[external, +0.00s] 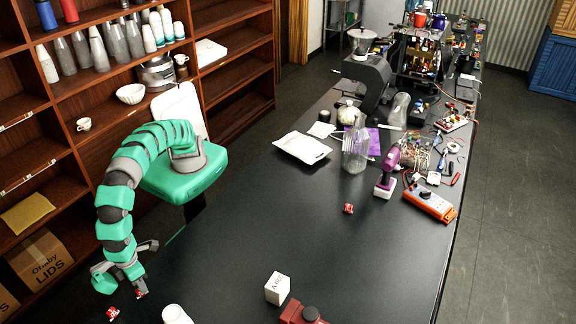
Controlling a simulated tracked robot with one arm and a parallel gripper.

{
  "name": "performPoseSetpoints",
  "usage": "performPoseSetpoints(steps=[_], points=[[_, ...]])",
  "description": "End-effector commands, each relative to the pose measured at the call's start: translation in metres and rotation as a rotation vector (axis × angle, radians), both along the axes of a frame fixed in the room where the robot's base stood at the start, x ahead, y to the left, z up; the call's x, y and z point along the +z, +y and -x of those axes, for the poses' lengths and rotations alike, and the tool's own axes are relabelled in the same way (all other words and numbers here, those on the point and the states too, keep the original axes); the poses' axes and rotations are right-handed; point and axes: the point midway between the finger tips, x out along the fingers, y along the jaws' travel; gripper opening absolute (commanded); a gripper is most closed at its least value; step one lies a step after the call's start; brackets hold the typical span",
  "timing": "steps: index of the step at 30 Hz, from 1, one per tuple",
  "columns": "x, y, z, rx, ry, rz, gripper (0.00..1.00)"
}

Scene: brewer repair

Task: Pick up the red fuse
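Several small red pieces that look like fuses are in the external view. One red piece (348,208) lies alone on the black table, in front of the purple drill. Another red piece (113,313) lies at the bottom left, below my gripper. A third bit of red (140,293) shows right at the tip of my gripper (124,286); I cannot tell whether it is touched or held. My green and grey arm curves down at the left with the gripper low and pointing down. The fingers are too small and overlapped to tell their opening.
A white lettered cube (277,288), a white cylinder (176,315) and a dark red object (302,313) stand near the front. A glass jar (356,148), purple drill (388,173) and orange multimeter (430,203) stand farther back. The middle of the black table (260,225) is mostly clear.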

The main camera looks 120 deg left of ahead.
Motion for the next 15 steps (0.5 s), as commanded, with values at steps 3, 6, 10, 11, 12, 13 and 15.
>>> performPoseSetpoints(steps=[3, 6, 10, 11, 12, 13, 15], points=[[-0.016, 0.001, 0.000, 0.000, 0.004, -0.007, 0.39], [-0.031, 0.000, -0.001, -0.001, 0.003, -0.004, 0.39], [-0.044, 0.000, -0.001, -0.001, 0.003, -0.004, 0.39], [-0.045, 0.000, -0.001, -0.001, 0.002, -0.004, 0.39], [-0.046, 0.000, -0.001, -0.001, 0.002, -0.004, 0.39], [-0.046, 0.000, -0.001, -0.001, 0.001, -0.002, 0.39], [-0.045, -0.001, -0.001, -0.001, 0.000, -0.002, 0.39]])
